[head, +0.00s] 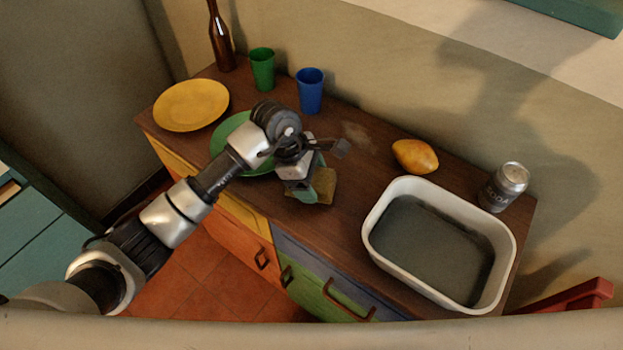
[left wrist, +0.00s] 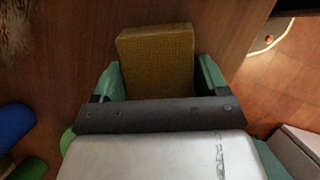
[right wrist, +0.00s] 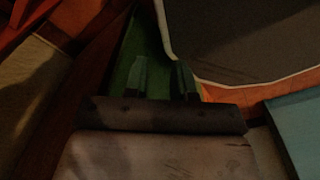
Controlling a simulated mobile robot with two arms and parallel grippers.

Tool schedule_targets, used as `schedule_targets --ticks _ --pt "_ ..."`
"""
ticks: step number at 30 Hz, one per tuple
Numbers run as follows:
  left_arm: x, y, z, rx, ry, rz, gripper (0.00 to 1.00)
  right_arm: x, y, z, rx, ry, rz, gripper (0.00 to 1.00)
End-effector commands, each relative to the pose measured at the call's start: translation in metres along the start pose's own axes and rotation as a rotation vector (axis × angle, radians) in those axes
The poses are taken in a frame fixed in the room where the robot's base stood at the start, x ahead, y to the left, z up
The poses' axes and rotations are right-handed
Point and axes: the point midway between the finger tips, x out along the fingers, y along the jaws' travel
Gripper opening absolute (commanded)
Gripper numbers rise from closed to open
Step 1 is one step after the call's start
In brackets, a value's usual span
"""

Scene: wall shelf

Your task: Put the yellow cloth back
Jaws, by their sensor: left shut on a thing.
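The yellow cloth shows as a thick, brownish-yellow block (head: 326,184) low over the wooden counter, right of the green plate. My left gripper (head: 312,190) is shut on it. In the left wrist view the cloth (left wrist: 157,62) sits between the two green fingers (left wrist: 160,82); I cannot tell whether it touches the counter. A pale, smudged patch (head: 357,135) lies on the counter behind the gripper. My right gripper is outside the head view. In the right wrist view its fingers (right wrist: 161,80) are apart with nothing between them.
On the counter (head: 352,205) stand a white basin (head: 378,215), a can (head: 503,187), a yellow-orange fruit (head: 415,157), a blue cup (head: 310,92), a green cup (head: 262,70), a brown bottle (head: 220,40), a yellow plate (head: 190,105) and a green plate (head: 225,135). The counter's middle is mostly clear.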

Motion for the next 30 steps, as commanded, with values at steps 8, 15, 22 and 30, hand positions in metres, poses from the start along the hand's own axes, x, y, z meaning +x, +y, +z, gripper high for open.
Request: schedule_targets --ticks 8,15,22,30 --pt "0.017 0.001 -0.007 0.001 0.000 0.002 0.55 -0.005 0.004 0.001 -0.002 -0.001 0.005 0.25" --pt "0.020 0.001 -0.008 0.001 0.000 0.002 0.55 -0.001 0.005 0.001 -0.003 -0.002 0.006 0.25" --pt "0.018 0.000 -0.007 0.001 0.000 0.002 0.99 -0.003 0.005 0.001 -0.002 -0.002 0.006 0.25" --pt "0.016 0.000 -0.006 0.000 -0.001 0.002 0.99 -0.005 0.005 0.001 -0.002 -0.002 0.006 0.25"
